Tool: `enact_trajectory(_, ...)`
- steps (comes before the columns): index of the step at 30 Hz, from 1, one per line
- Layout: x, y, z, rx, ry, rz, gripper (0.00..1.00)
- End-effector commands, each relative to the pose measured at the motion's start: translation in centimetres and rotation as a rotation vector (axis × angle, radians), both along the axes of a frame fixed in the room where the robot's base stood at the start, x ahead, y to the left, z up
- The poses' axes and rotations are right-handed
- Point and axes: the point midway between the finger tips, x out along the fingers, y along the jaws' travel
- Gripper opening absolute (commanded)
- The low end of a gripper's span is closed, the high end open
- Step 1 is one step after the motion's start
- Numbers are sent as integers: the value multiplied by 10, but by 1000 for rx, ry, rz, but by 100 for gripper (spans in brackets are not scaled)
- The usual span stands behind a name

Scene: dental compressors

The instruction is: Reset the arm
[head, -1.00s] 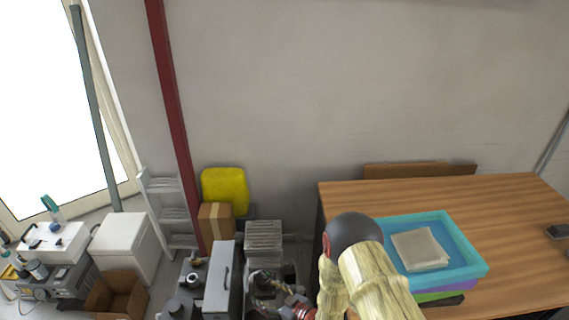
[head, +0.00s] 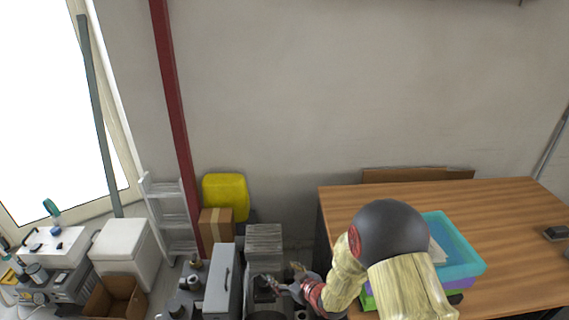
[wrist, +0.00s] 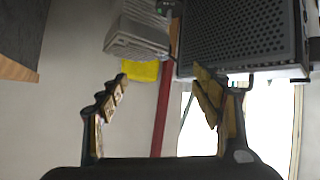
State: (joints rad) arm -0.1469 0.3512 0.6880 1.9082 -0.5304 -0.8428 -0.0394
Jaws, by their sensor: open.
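My gripper (wrist: 162,92) is open in the wrist view, with its two fingers spread wide and nothing between them. The wrist view appears turned upside down, with a grey perforated metal box (wrist: 243,38) and a light grey ribbed block (wrist: 140,30) beyond the fingers. In the head view my arm reaches from the bottom right over the near left part of the wooden table (head: 500,215). Its end is low, close to the compressor equipment (head: 266,292) left of the table; the fingertips are too small to make out there.
A turquoise tray (head: 466,268) with a partly hidden pale item sits on the table beside my arm. A grey case (head: 222,280), a cardboard box (head: 215,228), a yellow container (head: 225,195), a red post (head: 176,130) and a white ladder (head: 172,215) stand left. The table's right side is mostly clear.

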Motion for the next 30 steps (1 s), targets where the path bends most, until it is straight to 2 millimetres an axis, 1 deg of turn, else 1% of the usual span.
enact_trajectory(1, 9, -11, 18, -22, -4, -31, 66)
enact_trajectory(2, 12, -18, 27, -38, 2, -51, 66)
enact_trajectory(3, 16, -29, 41, -60, 8, -81, 66)
enact_trajectory(5, 18, -47, 63, -89, 23, -130, 66)
enact_trajectory(6, 17, -59, 78, -107, 35, -164, 66)
enact_trajectory(7, 16, -68, 88, -119, 44, -189, 66)
enact_trajectory(9, 9, -87, 113, -142, 68, -246, 66)
enact_trajectory(11, 0, -104, 134, -158, 91, -295, 66)
enact_trajectory(12, -8, -114, 147, -166, 108, -328, 66)
enact_trajectory(14, -23, -130, 166, -174, 134, -376, 66)
enact_trajectory(17, -54, -152, 194, -179, 182, -451, 66)
enact_trajectory(20, -92, -170, 217, -174, 235, -521, 66)
enact_trajectory(22, -122, -180, 230, -163, 274, -564, 66)
enact_trajectory(25, -168, -189, 245, -143, 331, -617, 66)
enact_trajectory(26, -183, -192, 248, -135, 351, -631, 66)
enact_trajectory(27, -203, -194, 252, -125, 375, -647, 66)
enact_trajectory(29, -231, -195, 255, -109, 410, -668, 66)
enact_trajectory(30, -249, -195, 257, -99, 433, -679, 66)
